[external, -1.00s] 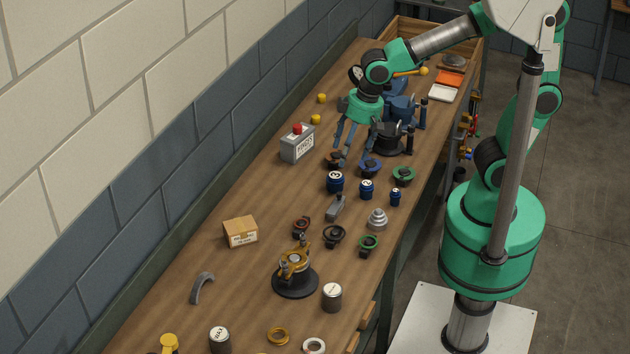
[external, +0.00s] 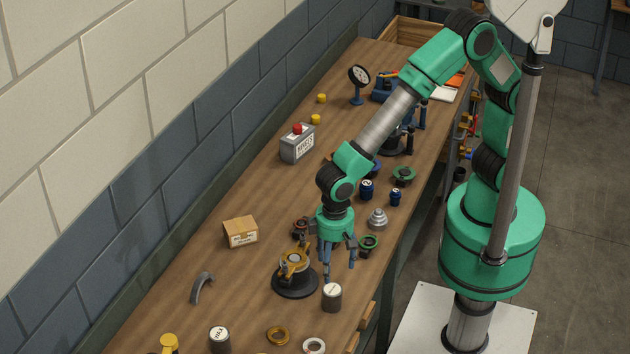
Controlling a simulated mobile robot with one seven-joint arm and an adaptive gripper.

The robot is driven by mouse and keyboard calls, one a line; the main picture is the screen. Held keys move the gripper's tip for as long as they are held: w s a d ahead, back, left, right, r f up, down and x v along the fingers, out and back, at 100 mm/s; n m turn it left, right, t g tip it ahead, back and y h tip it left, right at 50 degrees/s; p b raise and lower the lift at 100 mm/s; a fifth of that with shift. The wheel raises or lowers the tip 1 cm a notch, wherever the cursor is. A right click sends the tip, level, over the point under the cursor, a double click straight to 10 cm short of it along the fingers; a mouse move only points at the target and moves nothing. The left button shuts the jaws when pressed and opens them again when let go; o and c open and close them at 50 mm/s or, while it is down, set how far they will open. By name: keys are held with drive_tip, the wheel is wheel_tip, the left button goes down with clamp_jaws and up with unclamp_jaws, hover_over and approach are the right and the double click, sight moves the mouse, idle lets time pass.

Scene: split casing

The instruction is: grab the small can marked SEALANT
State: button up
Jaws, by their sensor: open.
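One can (external: 332,297) is near the bench's front edge, right of the round black stand. The other can (external: 220,340) is at the bottom of the picture. Dark lettering shows on both, too small to read, so I cannot tell which is marked SEALANT. My gripper (external: 339,269) points down with its fingers open and empty. Its fingertips are just above and behind the nearer-edge can, apart from it as far as I can see.
A brass-coloured part sits on the round black stand (external: 295,284), close left of my fingers. A green-ringed part (external: 368,243) is close to their right. A cardboard box (external: 240,232), a grey arc (external: 202,288) and a brass ring (external: 278,336) lie around.

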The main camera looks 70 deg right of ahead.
sight(332, 289)
drive_tip(key=shift+f, duration=0.1)
drive_tip(key=shift+f+b, duration=0.7)
drive_tip(key=shift+f, duration=3.5)
drive_tip(key=shift+f, duration=0.3)
drive_tip(key=shift+w+a+f+b, duration=0.1)
drive_tip(key=shift+f+b, duration=0.25)
drive_tip(key=shift+f, duration=0.8)
drive_tip(key=shift+w+a+f+b, duration=0.1)
drive_tip(key=shift+f+b, duration=0.2)
drive_tip(key=shift+f, duration=0.85)
drive_tip(key=c, duration=1.5)
